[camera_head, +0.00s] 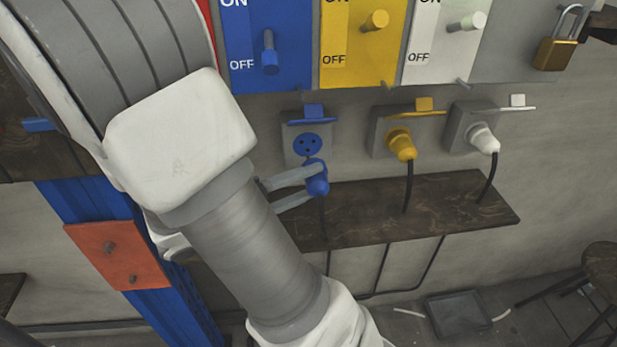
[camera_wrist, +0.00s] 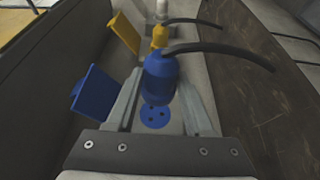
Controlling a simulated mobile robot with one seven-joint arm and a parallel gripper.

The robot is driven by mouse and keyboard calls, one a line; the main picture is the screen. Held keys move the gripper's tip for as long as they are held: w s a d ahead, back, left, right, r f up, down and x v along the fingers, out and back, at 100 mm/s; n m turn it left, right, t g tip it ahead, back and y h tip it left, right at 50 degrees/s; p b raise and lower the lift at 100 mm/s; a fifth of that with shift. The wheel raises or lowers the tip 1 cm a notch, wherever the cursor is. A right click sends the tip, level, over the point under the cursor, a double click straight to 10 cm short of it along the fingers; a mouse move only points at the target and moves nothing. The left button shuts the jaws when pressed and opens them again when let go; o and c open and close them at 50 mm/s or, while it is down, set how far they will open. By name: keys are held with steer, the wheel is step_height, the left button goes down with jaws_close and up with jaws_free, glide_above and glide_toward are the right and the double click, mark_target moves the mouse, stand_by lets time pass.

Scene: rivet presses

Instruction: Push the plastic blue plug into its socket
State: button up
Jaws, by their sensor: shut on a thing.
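The blue plug (camera_head: 316,178) is held between the fingers of my gripper (camera_head: 309,188), and its cord hangs down below it. In the wrist view the plug (camera_wrist: 158,80) sits between the two fingers of my gripper (camera_wrist: 160,92), its cord running to the right. The blue socket (camera_head: 307,144) has a round face with three dark holes, and its blue flap is up. The plug is just below the socket in the head view and apart from the holes.
A yellow plug (camera_head: 401,144) and a white plug (camera_head: 483,138) sit in sockets to the right. Above are blue (camera_head: 269,60), yellow (camera_head: 375,20) and white switches (camera_head: 467,22). A dark wooden shelf (camera_head: 440,203) lies below the sockets.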

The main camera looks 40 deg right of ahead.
steer(key=shift+w, duration=0.15)
steer(key=shift+w+d, duration=0.5)
steer(key=shift+w, duration=0.25)
steer(key=shift+w+d, duration=0.5)
steer(key=shift+w, duration=0.3)
steer(key=shift+w+d, duration=0.5)
steer(key=shift+w, duration=0.25)
steer(key=shift+w+d, duration=0.3)
steer(key=shift+w, duration=0.25)
stand_by(0.8)
steer(key=o, duration=1.4)
steer(key=shift+c, duration=0.2)
